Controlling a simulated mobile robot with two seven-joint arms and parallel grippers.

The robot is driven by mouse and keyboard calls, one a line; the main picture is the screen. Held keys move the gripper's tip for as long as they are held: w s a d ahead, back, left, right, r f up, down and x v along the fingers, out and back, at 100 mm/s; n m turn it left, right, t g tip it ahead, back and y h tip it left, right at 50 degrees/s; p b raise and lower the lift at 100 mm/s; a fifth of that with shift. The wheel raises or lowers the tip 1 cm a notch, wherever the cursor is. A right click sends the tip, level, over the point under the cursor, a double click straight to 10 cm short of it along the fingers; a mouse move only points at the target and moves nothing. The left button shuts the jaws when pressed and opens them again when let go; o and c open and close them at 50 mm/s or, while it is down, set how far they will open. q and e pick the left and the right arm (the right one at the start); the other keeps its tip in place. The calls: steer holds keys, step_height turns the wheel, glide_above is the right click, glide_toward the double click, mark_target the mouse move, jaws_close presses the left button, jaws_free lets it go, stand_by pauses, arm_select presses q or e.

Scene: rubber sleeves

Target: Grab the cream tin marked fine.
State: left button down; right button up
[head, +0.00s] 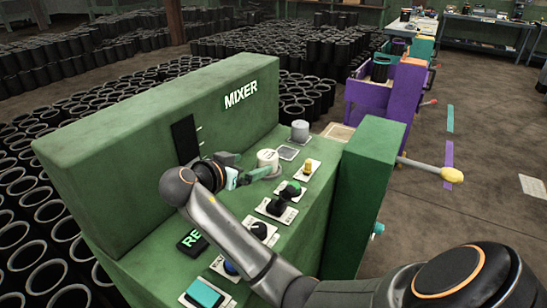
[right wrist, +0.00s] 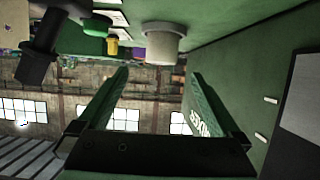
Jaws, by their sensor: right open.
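A cream tin (head: 267,160) stands upright on the green mixer panel, and a second, greyer tin (head: 300,130) stands behind it to the right. I cannot read a mark on either. My right gripper (head: 256,166) has its green fingers pointing at the nearer tin, close to its left side; the near finger overlaps its lower part. In the right wrist view, a pale tin (right wrist: 163,42) hangs from the top of the picture, just beyond the open fingertips (right wrist: 158,73). Nothing is held. My left gripper is not in view.
The mixer's tall green back wall (head: 150,110) rises close behind the gripper. A yellow knob (head: 308,167), a green knob (head: 292,189) and several dark controls stand on the panel to the right and front. A green block (head: 370,180) borders the panel on the right.

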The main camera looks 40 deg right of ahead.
mark_target(265, 158)
steer(key=x, duration=0.6)
steer(key=shift+w+d+p, duration=0.1)
steer(key=shift+d+p, duration=0.2)
steer(key=shift+d, duration=0.15)
steer(key=shift+w+p+x, duration=0.1)
steer(key=shift+p+x, duration=0.1)
steer(key=shift+x, duration=1.25)
steer(key=shift+w+p+x, duration=0.15)
steer(key=shift+p+x, duration=0.05)
steer(key=shift+x, duration=1.3)
steer(key=shift+r, duration=0.15)
jaws_close()
